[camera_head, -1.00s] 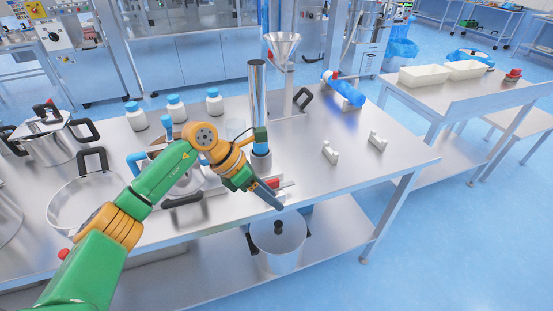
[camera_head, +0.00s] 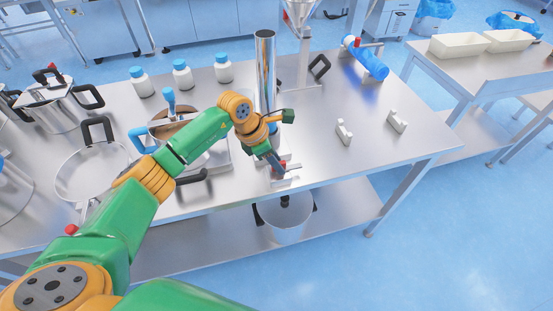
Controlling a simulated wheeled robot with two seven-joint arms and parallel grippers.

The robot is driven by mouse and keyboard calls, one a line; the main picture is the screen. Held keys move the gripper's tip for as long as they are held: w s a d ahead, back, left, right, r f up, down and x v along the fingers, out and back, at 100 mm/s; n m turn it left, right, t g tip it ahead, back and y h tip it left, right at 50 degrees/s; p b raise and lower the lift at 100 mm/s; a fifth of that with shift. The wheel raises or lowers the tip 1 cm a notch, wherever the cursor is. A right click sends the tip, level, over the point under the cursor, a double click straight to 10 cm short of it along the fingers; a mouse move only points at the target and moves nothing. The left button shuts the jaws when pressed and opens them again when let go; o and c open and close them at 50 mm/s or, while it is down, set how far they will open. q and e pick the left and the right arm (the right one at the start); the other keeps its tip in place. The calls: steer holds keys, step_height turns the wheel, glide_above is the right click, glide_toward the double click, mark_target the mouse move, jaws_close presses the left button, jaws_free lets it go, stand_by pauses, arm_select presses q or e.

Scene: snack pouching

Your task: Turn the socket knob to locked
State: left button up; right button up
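The upright metal tube (camera_head: 265,72) stands near the front of the table, its lower end behind my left arm. The knob's exact turn is also unclear. My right gripper is out of view.
A pot with blue handles (camera_head: 170,128) stands left of the tube, behind my forearm. White bottles (camera_head: 182,75) stand at the back. A blue cylinder (camera_head: 371,63) lies at the back right. Two small white holders (camera_head: 344,132) stand on the otherwise clear right side.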

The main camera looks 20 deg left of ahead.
arm_select(q)
steer(key=shift+s+r, duration=0.1)
steer(key=shift+s, duration=0.05)
jaws_close()
steer(key=shift+n, duration=0.3)
steer(key=n+t, duration=0.1)
steer(key=n, duration=0.2)
steer(key=shift+d+y, duration=0.1)
steer(key=shift+y, duration=0.3)
steer(key=n+t+y, duration=0.1)
steer(key=n, duration=0.2)
steer(key=shift+d+n+b, duration=0.1)
steer(key=shift+n+b, duration=0.2)
steer(key=shift+b, duration=0.1)
steer(key=n+y+b, duration=0.2)
steer(key=n+b, duration=0.1)
steer(key=n, duration=0.2)
steer(key=shift+d+n, duration=0.15)
steer(key=shift+n, duration=0.15)
steer(key=shift+d+n+g+y+b, duration=0.15)
steer(key=shift+n+y+b, duration=0.45)
steer(key=shift+n+b, duration=0.55)
steer(key=shift+a+n+g+y+b, duration=0.15)
steer(key=shift+n+y+b, duration=0.5)
steer(key=shift+n, duration=0.8)
steer(key=shift+d, duration=0.1)
steer(key=shift+r, duration=0.1)
